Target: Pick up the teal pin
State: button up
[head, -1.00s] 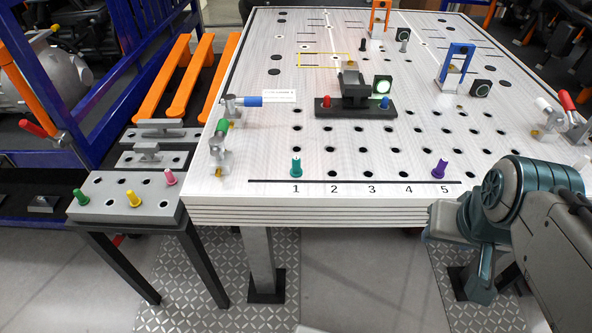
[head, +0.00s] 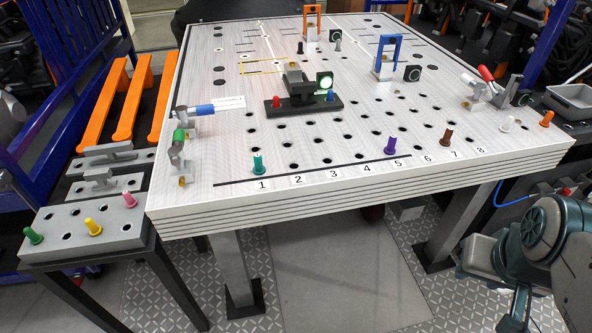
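The teal pin (head: 258,164) stands upright on the white perforated table (head: 330,146), just behind the label 1 near the front left edge. My arm shows at the lower right, in front of the table and well away from the teal pin. My gripper (head: 515,318) is partly in view at the bottom edge, pointing down. Its fingertips are cut off or too unclear to tell whether it is open or shut.
A purple pin (head: 391,145), a brown pin (head: 447,137), a white pin (head: 507,123) and an orange pin (head: 546,118) stand along the front. A black fixture (head: 303,100) stands mid-table. A side stand (head: 75,240) holds green, yellow and pink pins.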

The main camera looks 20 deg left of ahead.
aim_at(259, 169)
jog(key=z, duration=0.4)
jog(key=i, duration=0.3)
jog(key=u, duration=1.15)
jog(key=i, duration=1.05)
jog(key=u, duration=1.1)
